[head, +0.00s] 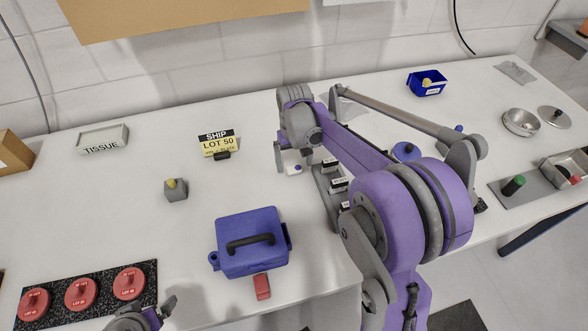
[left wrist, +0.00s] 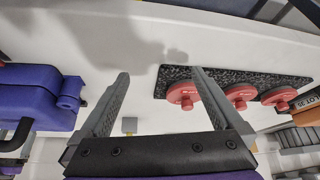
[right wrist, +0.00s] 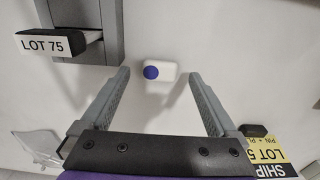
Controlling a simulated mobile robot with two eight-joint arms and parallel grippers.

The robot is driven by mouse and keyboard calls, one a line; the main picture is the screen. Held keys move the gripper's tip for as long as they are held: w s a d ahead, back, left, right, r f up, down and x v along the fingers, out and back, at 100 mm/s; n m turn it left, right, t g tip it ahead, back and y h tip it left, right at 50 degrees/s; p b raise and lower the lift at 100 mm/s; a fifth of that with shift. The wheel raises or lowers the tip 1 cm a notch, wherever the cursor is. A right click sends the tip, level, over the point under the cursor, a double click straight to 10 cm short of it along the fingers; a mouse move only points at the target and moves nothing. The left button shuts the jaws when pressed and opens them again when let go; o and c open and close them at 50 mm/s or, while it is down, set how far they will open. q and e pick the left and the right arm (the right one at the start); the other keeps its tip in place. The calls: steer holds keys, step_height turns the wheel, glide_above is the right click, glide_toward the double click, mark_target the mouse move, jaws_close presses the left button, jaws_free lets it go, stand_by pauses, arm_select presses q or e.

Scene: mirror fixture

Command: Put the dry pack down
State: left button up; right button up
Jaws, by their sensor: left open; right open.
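A small white pack with a round blue spot, which I take as the dry pack (right wrist: 166,70), lies on the white table between and just beyond the fingertips of my right gripper (right wrist: 158,80). Neither finger visibly touches it. My right gripper is open and points down. In the head view the pack (head: 293,170) shows below the right gripper (head: 283,158), left of a grey labelled rack (head: 324,186). My left gripper (left wrist: 160,76) is open and empty, between the blue case (left wrist: 35,95) and the red discs (left wrist: 184,94).
The blue case (head: 252,256) stands at the front middle. A SHIP LOT 50 sign (head: 217,144), a tissue box (head: 103,140) and a grey block with a yellow knob (head: 176,193) stand to the left. The table between them is clear. A blue bin (head: 426,88) stands far right.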

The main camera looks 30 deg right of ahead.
steer(key=shift+f, duration=0.8)
steer(key=shift+r, duration=0.1)
jaws_close()
